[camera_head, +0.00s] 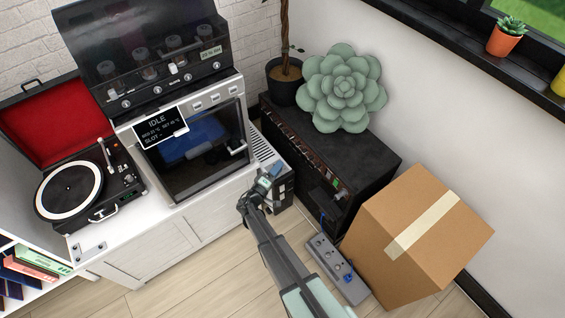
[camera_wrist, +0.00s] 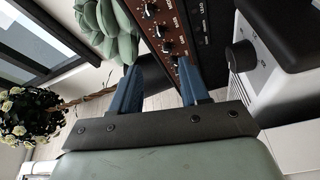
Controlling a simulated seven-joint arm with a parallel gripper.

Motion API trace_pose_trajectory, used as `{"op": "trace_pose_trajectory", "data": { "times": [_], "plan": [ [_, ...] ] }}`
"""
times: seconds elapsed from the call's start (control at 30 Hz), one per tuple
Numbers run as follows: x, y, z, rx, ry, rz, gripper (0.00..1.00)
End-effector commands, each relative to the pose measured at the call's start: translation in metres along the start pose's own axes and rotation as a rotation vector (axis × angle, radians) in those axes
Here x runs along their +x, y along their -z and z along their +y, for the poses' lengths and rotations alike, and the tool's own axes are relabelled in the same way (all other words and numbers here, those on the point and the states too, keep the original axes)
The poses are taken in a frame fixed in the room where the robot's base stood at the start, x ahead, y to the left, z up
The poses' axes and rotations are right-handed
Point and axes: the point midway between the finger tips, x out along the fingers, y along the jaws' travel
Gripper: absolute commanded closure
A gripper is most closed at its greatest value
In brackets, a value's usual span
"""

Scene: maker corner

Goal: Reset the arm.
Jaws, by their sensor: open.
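My gripper (camera_wrist: 158,92) shows in the wrist view with its two blue fingers apart and nothing between them. A black amplifier with a brown knob panel (camera_wrist: 170,35) lies beyond the fingers. In the head view my arm reaches up from the bottom middle. Its end is near the right end of the white cabinet, in front of the black amplifier (camera_head: 375,170).
A printer-like machine (camera_head: 195,150) with an "IDLE" display and an open record player (camera_head: 75,190) stand on the white cabinet (camera_head: 150,245). A cardboard box (camera_head: 385,275) and a grey pedal board (camera_head: 335,268) are right of my arm. A green succulent cushion (camera_head: 345,90) sits on the amplifier.

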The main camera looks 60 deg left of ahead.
Motion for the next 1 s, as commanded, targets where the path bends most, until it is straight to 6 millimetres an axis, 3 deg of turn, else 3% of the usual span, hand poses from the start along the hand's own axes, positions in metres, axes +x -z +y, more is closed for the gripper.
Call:
{"op": "trace_pose_trajectory", "data": {
  "times": [0.2, 1.0],
  "plan": [
    [-0.0123, 0.0, 0.0002, 0.0, 0.0, 0.0, 0.55],
    [-0.0128, 0.0, 0.0, -0.071, 0.0, 0.0, 0.55]
  ]
}}
